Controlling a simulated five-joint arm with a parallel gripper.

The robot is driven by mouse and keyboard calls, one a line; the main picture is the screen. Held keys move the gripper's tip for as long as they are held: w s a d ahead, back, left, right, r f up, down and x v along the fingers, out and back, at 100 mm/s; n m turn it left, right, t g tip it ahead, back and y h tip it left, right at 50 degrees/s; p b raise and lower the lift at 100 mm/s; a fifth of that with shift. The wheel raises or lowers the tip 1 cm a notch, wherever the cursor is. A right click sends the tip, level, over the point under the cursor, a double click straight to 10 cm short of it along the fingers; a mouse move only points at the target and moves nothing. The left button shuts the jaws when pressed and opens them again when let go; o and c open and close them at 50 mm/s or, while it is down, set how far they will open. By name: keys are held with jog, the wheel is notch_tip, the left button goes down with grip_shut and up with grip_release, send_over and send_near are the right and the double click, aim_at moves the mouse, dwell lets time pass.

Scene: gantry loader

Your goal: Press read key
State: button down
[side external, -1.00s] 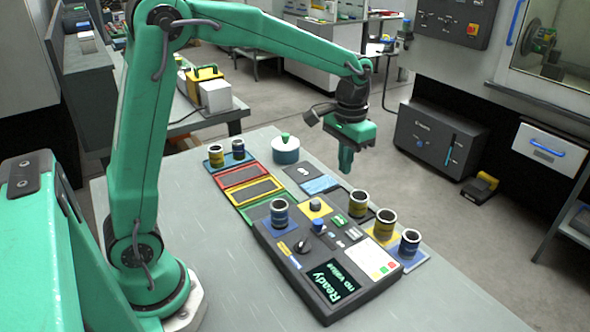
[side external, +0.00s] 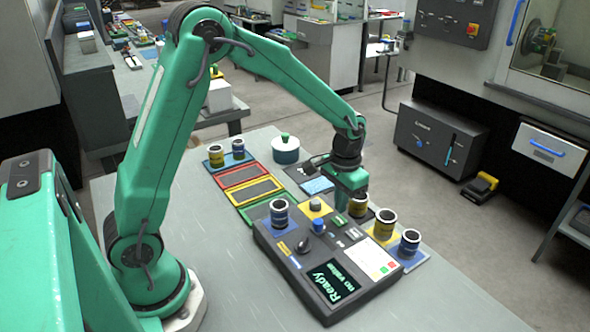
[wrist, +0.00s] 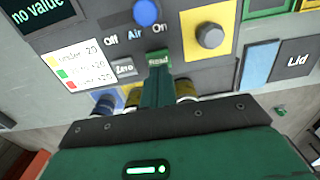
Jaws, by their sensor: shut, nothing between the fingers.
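The green read key (wrist: 158,57) is on the dark panel, right of the grey zero key (wrist: 123,68) in the wrist view. In the side view the read key (side external: 338,221) shows as a small green patch just below my fingertips. My gripper (side external: 341,208) is shut and empty, pointing down over the panel. In the wrist view my gripper's fingertips (wrist: 157,78) are at the near edge of the read key. I cannot tell whether they touch it. The panel's display (side external: 333,281) reads "Ready" and "no value".
Bare table (side external: 215,275) lies left of the panel.

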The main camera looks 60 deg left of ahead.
aim_at(338, 220)
jog(key=shift+f, duration=1.3)
jog(key=shift+s+f, duration=0.15)
jog(key=shift+f, duration=0.9)
jog(key=shift+r, duration=0.15)
notch_tip(338, 220, up, 15)
jog(key=shift+w, duration=0.3)
